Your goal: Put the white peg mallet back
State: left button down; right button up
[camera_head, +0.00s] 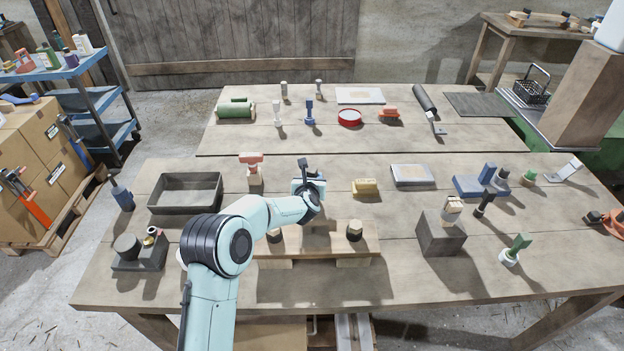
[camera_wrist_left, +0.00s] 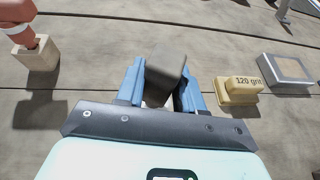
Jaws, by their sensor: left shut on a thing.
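My left gripper (camera_head: 308,190) is above the middle of the front bench, just behind a low wooden rack (camera_head: 315,240). In the left wrist view its blue fingers (camera_wrist_left: 160,92) are shut on a dark grey, block-like tool (camera_wrist_left: 166,72). A small pale part shows beneath it. In the head view the tool's dark upper end (camera_head: 304,163) sticks up above the fingers. I cannot tell from its visible part whether this is the white peg mallet. A separate white upright tool (camera_head: 277,113) stands on the back bench. My right gripper is not in view.
A dark tray (camera_head: 186,209), a red-topped wooden block (camera_head: 252,172), a yellow block (camera_head: 365,187) and a dark stone block (camera_head: 441,235) stand around. The front right bench is partly free.

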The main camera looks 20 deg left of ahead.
pick_arm(q)
jog(key=shift+w+r, duration=0.1)
jog(key=shift+r, duration=0.05)
jog(key=c, duration=1.1)
grip_release()
jog(key=shift+f, duration=0.25)
jog(key=o, duration=0.4)
jog(key=shift+r, duration=0.1)
